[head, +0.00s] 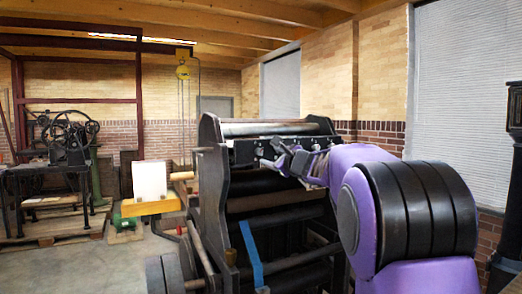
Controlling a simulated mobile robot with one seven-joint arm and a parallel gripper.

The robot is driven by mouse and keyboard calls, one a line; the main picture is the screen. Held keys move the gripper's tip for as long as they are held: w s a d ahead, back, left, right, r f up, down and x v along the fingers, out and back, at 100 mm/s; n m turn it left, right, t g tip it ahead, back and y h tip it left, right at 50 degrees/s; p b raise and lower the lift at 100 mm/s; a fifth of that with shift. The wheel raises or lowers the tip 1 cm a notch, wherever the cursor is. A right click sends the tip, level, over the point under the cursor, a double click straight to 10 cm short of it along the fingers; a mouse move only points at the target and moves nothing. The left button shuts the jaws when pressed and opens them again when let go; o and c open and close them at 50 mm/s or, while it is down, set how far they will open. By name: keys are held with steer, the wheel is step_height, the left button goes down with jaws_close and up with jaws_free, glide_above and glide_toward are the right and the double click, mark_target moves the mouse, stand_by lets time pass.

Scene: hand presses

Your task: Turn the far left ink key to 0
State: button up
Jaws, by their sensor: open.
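The hand press (214,200) stands in the middle of the head view, with dark side plates and rollers between them. A dark bar (244,153) runs across its upper front below the top roller. Small ink keys sit along this bar, too small to read any numbers on them. My gripper (268,158) is at the left part of the bar, reached from the right by my purple arm. It is open. The far left ink key is close to the fingertips and I cannot make it out clearly. I cannot tell whether the fingers touch or surround it.
A blue strap (251,256) hangs at the press's lower front. A white box (150,180) on a yellow stand (150,206) is to the left. Another old machine (68,150) stands farther left. Open floor lies at the lower left.

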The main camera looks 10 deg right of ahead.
mark_target(260, 152)
steer(key=p+x, duration=0.3)
steer(key=x, duration=0.5)
steer(key=shift+w+a, duration=0.15)
steer(key=shift+w, duration=0.05)
jaws_close()
